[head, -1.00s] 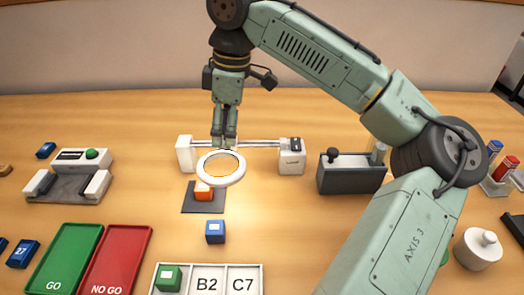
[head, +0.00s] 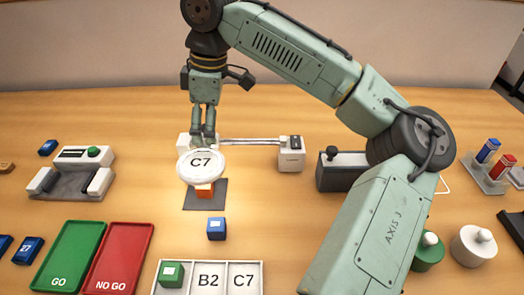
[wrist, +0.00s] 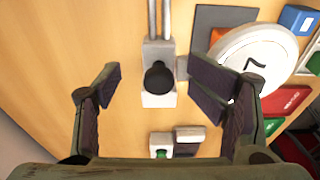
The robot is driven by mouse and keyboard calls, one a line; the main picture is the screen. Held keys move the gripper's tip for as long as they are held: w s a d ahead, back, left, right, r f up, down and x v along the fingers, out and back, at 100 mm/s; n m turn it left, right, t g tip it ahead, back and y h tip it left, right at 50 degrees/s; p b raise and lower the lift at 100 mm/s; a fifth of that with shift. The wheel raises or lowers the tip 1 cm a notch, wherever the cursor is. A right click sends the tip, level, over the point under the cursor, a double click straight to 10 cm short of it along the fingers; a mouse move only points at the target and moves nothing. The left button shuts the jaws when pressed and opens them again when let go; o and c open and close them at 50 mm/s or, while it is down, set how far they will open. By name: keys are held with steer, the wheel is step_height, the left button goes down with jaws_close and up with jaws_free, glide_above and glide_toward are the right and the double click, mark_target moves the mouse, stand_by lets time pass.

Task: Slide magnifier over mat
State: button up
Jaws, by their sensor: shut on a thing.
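The magnifier (head: 202,181) is a white ring with a round lens, mounted on a horizontal rail (head: 250,142). Its lens shows an enlarged "C7". In the head view it overlaps the dark grey mat (head: 219,204), where an orange block (head: 204,193) sits partly hidden behind the ring. My gripper (head: 203,140) is at the left end of the rail, just behind the ring, pointing down. In the wrist view the fingers (wrist: 157,82) stand on both sides of the magnifier's black knob (wrist: 158,77), and the white ring is to the right, partly behind a finger.
A blue block (head: 216,229) lies in front of the mat. A white tray (head: 211,290) with a green block is at the front. Green GO (head: 65,255) and red NO GO (head: 118,257) trays are front left. A grey box (head: 345,176) stands right of the rail.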

steer(key=shift+c, duration=0.2)
steer(key=shift+w+r+p, duration=0.1)
steer(key=shift+r+p, duration=0.45)
steer(key=shift+p, duration=0.2)
steer(key=shift+c, duration=0.8)
step_height(320, 180, up, 4)
steer(key=p, duration=0.4)
steer(key=shift+r, duration=0.1)
steer(key=shift+r+p, duration=0.55)
steer(key=shift+r, duration=0.3)
